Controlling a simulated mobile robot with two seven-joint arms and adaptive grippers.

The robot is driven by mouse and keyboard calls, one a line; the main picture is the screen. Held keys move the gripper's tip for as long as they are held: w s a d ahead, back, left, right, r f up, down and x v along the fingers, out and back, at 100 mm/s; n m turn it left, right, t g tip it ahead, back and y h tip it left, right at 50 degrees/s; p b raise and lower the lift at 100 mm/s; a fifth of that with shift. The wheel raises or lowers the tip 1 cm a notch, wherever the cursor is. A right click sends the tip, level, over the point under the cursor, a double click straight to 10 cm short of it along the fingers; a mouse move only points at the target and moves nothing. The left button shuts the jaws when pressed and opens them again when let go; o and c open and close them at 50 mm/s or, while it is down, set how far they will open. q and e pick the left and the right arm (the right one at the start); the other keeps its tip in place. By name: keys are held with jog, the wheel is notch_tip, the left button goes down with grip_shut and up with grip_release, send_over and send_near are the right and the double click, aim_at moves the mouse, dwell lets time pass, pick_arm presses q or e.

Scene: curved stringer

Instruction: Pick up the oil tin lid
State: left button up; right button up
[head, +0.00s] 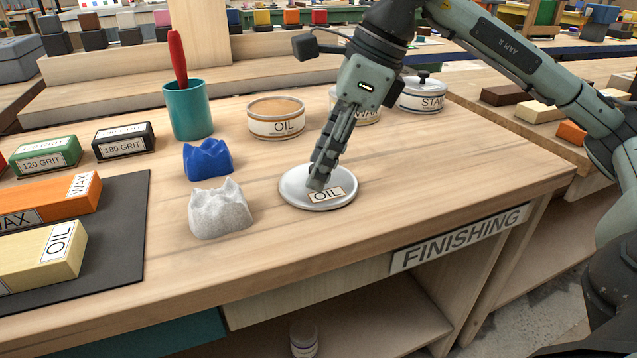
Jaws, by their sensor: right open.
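The oil tin lid (296,191) is a round, silvery grey disc with a small "OIL" label. It lies flat on the wooden bench top near the front edge. My right gripper (318,183) points down at the lid from above, with its fingertips over the lid's middle, next to the label. Its fingers are seen almost edge-on, and I cannot tell whether they touch the lid. The oil tin (275,123) stands open behind the lid, with tan contents showing. My left gripper is not in view.
A grey-white crumpled cloth (220,210) and a blue one (208,160) lie left of the lid. A teal cup (188,110) with a red-handled tool stands behind. Bench top (470,165) right of the lid is clear.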

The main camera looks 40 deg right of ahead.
jog(key=shift+c, duration=0.6)
grip_shut()
